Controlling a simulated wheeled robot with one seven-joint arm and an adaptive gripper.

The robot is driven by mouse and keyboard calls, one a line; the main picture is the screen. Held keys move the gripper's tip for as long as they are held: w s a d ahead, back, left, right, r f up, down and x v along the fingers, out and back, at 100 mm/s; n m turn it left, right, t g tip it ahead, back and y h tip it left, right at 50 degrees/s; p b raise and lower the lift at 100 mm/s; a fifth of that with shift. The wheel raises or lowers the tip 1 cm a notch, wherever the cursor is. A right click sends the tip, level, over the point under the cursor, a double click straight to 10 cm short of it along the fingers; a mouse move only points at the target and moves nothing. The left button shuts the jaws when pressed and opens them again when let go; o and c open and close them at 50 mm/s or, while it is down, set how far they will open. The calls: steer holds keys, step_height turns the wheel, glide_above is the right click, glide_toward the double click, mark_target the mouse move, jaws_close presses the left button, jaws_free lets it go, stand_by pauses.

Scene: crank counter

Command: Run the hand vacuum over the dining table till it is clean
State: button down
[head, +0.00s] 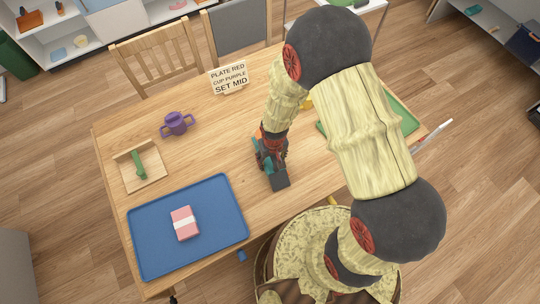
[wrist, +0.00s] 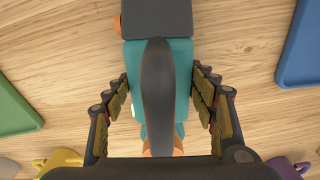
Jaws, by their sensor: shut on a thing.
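The hand vacuum (head: 275,172) is teal and dark grey, and rests on or just above the middle of the wooden dining table (head: 215,150). My gripper (head: 268,145) is shut on it from above. In the wrist view my two padded fingers (wrist: 165,100) lie on both sides of the vacuum's teal body (wrist: 181,75), with its dark handle (wrist: 157,95) between them. Its dark nozzle (wrist: 157,18) points to the front of the table. No crumbs or dirt can be made out on the bare wood, and my arm hides part of the right side.
A blue tray (head: 150,245) holds a pink and white block (head: 185,223). A purple two-handled cup (head: 177,123), a wooden board with a green handle (head: 138,168) and a sign (head: 229,77) stand on the left and back. A green tray (head: 400,115) lies right. Chairs (head: 158,60) line the back.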

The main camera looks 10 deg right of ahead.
steer(key=shift+w+d+r, duration=0.1)
steer(key=shift+w+d, duration=0.3)
steer(key=shift+d, duration=0.45)
steer(key=shift+w+d, duration=0.35)
steer(key=shift+d, duration=0.45)
steer(key=shift+w+d+f, duration=0.1)
steer(key=shift+w+d, duration=0.1)
steer(key=shift+d, duration=0.6)
steer(key=shift+w+d+f, duration=0.1)
steer(key=shift+w+d, duration=0.1)
steer(key=shift+d, duration=0.55)
steer(key=shift+d, duration=0.1)
steer(key=shift+w+d+r+b, duration=0.15)
steer(key=shift+w+d, duration=0.1)
steer(key=shift+d, duration=0.5)
steer(key=shift+w+d+f+b, duration=0.1)
steer(key=shift+w+d+b, duration=0.1)
steer(key=shift+d, duration=0.55)
steer(key=shift+r, duration=0.2)
steer(key=shift+w+r+p, duration=0.15)
steer(key=shift+r+p, duration=2.05)
steer(key=shift+r, duration=0.7)
steer(key=shift+r, duration=0.1)
steer(key=shift+r+p, duration=1)
steer(key=shift+r, duration=0.45)
